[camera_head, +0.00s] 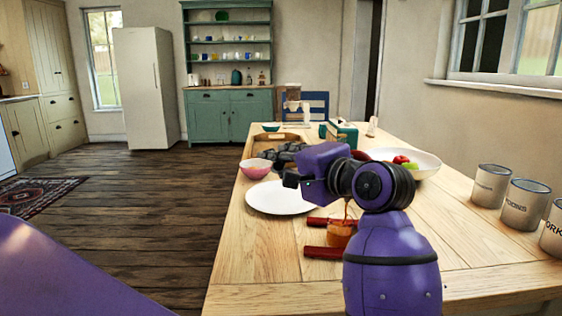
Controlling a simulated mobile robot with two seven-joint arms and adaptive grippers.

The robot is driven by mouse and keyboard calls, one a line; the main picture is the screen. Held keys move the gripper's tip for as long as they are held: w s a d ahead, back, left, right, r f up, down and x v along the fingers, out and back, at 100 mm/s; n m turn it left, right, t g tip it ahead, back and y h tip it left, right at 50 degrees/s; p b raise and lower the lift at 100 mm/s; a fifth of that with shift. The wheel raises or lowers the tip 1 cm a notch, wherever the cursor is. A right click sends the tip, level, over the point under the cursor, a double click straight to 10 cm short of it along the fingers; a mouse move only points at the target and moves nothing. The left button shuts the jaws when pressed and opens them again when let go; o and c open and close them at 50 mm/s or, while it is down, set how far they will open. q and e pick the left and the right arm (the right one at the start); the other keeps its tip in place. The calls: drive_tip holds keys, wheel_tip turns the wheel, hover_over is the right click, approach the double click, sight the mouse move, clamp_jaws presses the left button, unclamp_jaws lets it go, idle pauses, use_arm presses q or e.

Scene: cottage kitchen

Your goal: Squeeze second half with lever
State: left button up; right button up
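A purple arm of mine fills the middle right of the view and bends left over the table. Two red bars (322,252) lie near an orange-brown cup-like thing (340,236), partly hidden behind the arm. No citrus half or lever can be made out clearly.
A white fruit bowl (428,164) stands at right, behind the arm. Several labelled canisters (527,205) line the right side. A pale appliance (292,104) and a green box (345,133) stand at the far end.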

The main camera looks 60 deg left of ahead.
use_arm(q)
drive_tip(key=shift+o, duration=0.9)
drive_tip(key=shift+d, duration=0.1)
drive_tip(key=d+r, duration=0.1)
drive_tip(key=d, duration=1)
drive_tip(key=shift+w+d+r, duration=0.2)
drive_tip(key=shift+w+d, duration=0.15)
drive_tip(key=shift+d, duration=0.05)
